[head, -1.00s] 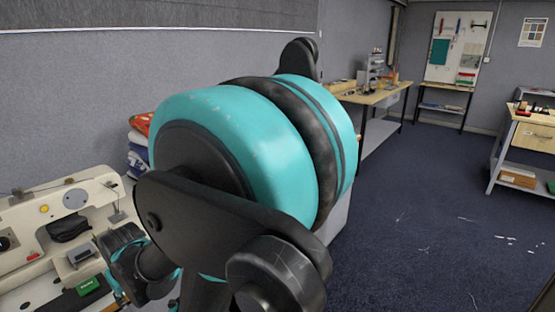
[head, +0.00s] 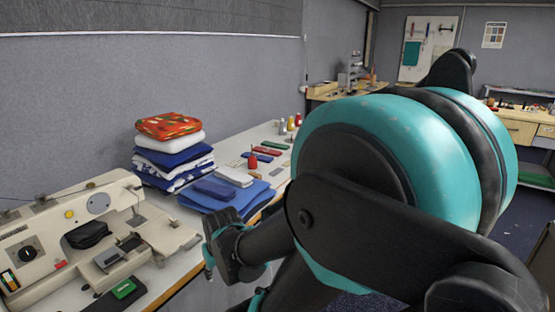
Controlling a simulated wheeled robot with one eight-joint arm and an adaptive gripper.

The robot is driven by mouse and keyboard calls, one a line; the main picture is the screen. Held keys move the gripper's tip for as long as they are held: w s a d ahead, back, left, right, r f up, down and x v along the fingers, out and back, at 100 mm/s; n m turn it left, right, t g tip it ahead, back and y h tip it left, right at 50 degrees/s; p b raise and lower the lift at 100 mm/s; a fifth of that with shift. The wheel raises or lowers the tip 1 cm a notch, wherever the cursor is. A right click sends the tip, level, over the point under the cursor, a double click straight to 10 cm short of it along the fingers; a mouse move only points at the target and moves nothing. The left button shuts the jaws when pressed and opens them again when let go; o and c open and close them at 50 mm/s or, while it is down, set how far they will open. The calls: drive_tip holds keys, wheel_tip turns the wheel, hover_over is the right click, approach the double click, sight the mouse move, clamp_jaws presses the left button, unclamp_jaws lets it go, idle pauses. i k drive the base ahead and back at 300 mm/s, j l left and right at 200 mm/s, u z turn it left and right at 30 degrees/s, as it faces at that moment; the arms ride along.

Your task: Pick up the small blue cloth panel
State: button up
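A small dark blue folded cloth (head: 215,189) lies on a wider, flat blue cloth (head: 258,190) on the long table, in front of the stack of folded fabrics. I take it to be the small blue cloth panel, though several blue cloths are close together. A white folded piece (head: 234,177) lies right beside it. My black and teal arm fills the right and lower middle of the head view, and its far links reach left over the table's front edge, just below the blue cloths.
A stack of folded fabrics with a red patterned one on top (head: 169,125) stands by the wall. Small red and dark items (head: 268,151) and bottles (head: 298,119) lie farther along the table (head: 238,146).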

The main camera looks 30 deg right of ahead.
sight(265, 158)
drive_tip(key=j+z, duration=0.1)
drive_tip(key=z, duration=0.3)
drive_tip(key=i+l+z, duration=0.2)
drive_tip(key=z, duration=0.2)
drive_tip(key=i+l, duration=0.2)
drive_tip(key=i+l+u, duration=0.15)
drive_tip(key=l, duration=0.25)
drive_tip(key=i+l, duration=0.2)
drive_tip(key=l, duration=0.15)
drive_tip(key=i+l+u, duration=0.1)
drive_tip(key=i+l, duration=0.25)
drive_tip(key=l, duration=0.3)
drive_tip(key=i+l+u, duration=0.2)
drive_tip(key=l+u, duration=0.25)
drive_tip(key=i+l+u, duration=0.1)
drive_tip(key=l+u, duration=0.4)
drive_tip(key=l, duration=0.1)
